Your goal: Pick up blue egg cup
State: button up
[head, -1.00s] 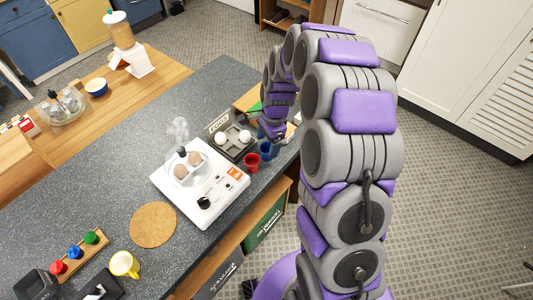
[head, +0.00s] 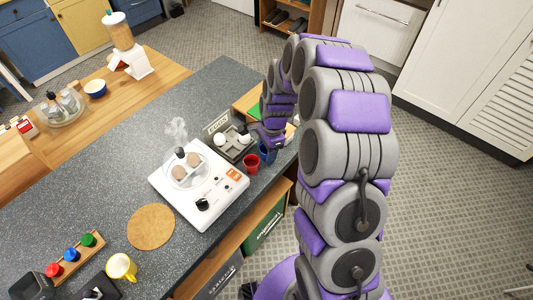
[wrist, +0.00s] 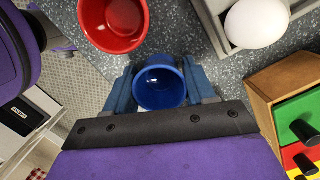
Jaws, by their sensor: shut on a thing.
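The blue egg cup (wrist: 161,86) is between my gripper's (wrist: 162,88) two fingers in the wrist view, and the fingers are shut on it. I see into its open top. In the head view the blue egg cup (head: 267,153) shows beneath my gripper (head: 268,143), near the counter's edge. I cannot tell whether it still touches the counter. A red egg cup (head: 251,164) stands beside it, and it fills the top of the wrist view (wrist: 113,22).
A grey tray with white eggs (head: 232,143) is close behind the cups. A white egg cooker (head: 199,183) with brown eggs stands to the left. A wooden box with coloured drawers (wrist: 290,110) is at the right in the wrist view. The counter's edge is close by.

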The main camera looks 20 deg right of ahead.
jog(key=shift+c, duration=0.8)
jog(key=shift+r, duration=0.1)
